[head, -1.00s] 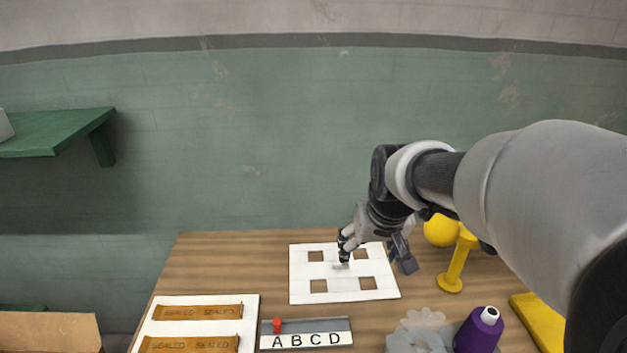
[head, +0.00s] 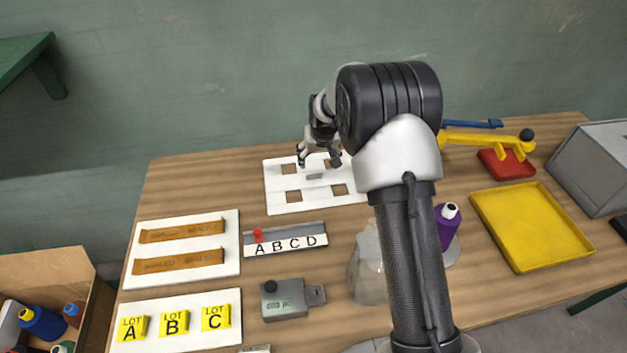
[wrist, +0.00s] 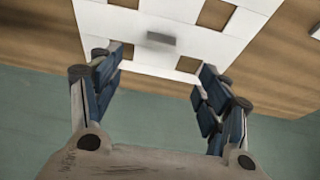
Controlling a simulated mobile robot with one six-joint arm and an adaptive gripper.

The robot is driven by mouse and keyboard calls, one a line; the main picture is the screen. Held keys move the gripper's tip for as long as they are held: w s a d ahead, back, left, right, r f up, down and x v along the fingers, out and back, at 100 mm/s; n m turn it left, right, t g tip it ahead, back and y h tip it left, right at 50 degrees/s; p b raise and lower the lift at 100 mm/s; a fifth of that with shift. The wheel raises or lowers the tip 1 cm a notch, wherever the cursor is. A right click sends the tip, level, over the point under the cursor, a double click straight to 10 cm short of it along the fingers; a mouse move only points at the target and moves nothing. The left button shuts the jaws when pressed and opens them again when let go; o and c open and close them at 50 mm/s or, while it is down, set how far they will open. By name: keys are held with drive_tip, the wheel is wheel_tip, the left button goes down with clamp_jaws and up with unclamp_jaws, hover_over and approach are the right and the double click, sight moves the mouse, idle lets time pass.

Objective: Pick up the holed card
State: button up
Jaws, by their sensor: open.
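The holed card (head: 292,208) is a white sheet with square cut-outs, lying flat at the back of the wooden table. A small grey tab or block (head: 314,176) sits near its middle. The card also shows in the wrist view (wrist: 178,28), with the grey tab (wrist: 161,38) between and beyond my fingers. My gripper (head: 320,158) is open and empty above the card's back part; it also shows in the wrist view (wrist: 160,75). Its fingers stand wide apart on either side of the tab's line. My arm hides the card's right part in the head view.
A lettered A B C D strip (head: 290,245) with a red peg (head: 257,235) lies in front of the card. Further around are a white board with sealed strips (head: 228,258), lot cards (head: 175,322), a grey device (head: 285,300), a purple spool (head: 446,230) and a yellow tray (head: 530,228).

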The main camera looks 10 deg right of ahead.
drive_tip(key=b, duration=0.2)
approach(314, 180)
drive_tip(key=shift+w+d+f, duration=0.1)
drive_tip(key=shift+w+f, duration=0.2)
drive_tip(key=shift+w, duration=0.2)
drive_tip(key=shift+w+f, duration=0.25)
drive_tip(key=shift+w, duration=0.2)
drive_tip(key=b+x, duration=0.2)
drive_tip(key=x, duration=0.2)
drive_tip(key=shift+w+f, duration=0.15)
drive_tip(key=shift+w, duration=0.05)
drive_tip(key=shift+c, duration=0.6)
drive_tip(key=c, duration=1)
